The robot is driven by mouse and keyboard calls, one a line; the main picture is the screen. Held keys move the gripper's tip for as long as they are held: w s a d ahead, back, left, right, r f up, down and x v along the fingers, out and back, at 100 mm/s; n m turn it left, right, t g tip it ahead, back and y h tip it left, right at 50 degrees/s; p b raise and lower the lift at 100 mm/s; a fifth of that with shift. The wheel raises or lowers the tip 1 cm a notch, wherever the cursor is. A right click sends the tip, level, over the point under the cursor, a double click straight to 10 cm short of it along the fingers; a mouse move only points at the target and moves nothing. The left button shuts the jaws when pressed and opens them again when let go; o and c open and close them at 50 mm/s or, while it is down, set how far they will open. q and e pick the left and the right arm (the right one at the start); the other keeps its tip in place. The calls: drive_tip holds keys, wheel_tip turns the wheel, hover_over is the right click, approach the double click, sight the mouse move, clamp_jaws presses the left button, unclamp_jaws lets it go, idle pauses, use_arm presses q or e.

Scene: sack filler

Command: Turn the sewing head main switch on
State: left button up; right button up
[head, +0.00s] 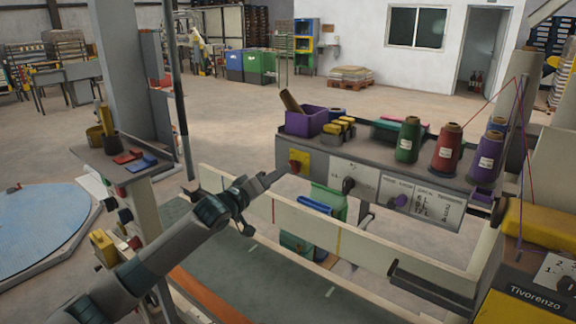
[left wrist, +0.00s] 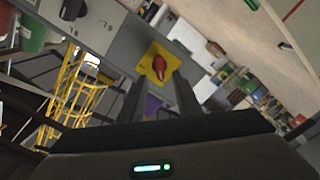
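The main switch looks like a red knob (head: 294,165) on a yellow plate (head: 304,157), at the left end of the grey panel under the thread shelf. In the left wrist view the red knob (left wrist: 160,67) sits on its yellow plate (left wrist: 153,55), just beyond the fingertips and between their lines. My left gripper (head: 277,177) comes in from the left and points at the knob. Its two fingers (left wrist: 159,88) are apart with nothing between them. It looks short of the knob; the exact gap is hard to tell. My right gripper is not in view.
Above stand a purple bin (head: 306,121) and green (head: 408,140) and red (head: 447,149) thread cones. A long pale rail (head: 340,240) runs below the panel.

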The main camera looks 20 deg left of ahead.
sight(295, 166)
use_arm(q)
drive_tip(key=shift+p+x, duration=0.55)
drive_tip(key=shift+x, duration=2.05)
clamp_jaws()
